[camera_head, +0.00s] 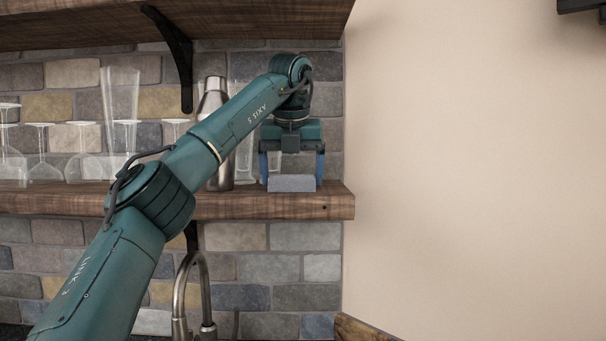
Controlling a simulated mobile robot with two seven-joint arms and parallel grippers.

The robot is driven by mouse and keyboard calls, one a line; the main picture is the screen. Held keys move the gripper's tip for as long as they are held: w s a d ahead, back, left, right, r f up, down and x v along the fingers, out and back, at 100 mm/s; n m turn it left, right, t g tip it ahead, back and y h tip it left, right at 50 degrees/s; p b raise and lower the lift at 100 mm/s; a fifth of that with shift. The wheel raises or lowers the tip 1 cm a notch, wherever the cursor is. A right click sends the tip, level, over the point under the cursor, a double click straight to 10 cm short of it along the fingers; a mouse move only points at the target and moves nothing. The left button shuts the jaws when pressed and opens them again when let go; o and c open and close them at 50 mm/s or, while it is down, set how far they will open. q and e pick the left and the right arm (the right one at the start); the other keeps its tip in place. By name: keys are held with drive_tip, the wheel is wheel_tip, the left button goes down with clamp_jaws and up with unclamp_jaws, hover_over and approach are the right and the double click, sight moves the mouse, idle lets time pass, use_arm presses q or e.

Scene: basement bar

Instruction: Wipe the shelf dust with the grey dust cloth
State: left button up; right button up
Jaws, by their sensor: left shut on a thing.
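The lower wooden shelf (275,207) runs along the stone wall and ends near the middle of the view. My left gripper (291,181) points down over the shelf near its right end. It is shut on the grey dust cloth (292,184), a flat block that sits at the shelf's top surface; I cannot tell whether it touches the wood. I cannot make out any dust on the shelf. My left arm hides part of the shelf. My right gripper is not in view.
A metal shaker (213,100) stands behind my left arm, left of the gripper. Clear glasses (84,165) stand on the shelf's left part. An upper shelf (255,20) with a black bracket (176,55) hangs above. A metal faucet (204,290) rises below. A bare beige wall (470,180) is right.

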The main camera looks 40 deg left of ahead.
use_arm(q)
wheel_tip(320, 180, up, 2)
drive_tip(key=p, duration=0.2)
drive_tip(key=shift+r+p, duration=0.2)
drive_tip(key=shift+p, duration=0.1)
wheel_tip(320, 180, up, 2)
drive_tip(key=shift+r+p, duration=0.1)
drive_tip(key=shift+p, duration=0.35)
drive_tip(key=shift+r, duration=0.75)
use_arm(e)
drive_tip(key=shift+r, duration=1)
use_arm(q)
drive_tip(key=shift+r, duration=0.1)
drive_tip(key=shift+d+r, duration=0.1)
drive_tip(key=shift+r, duration=1.3)
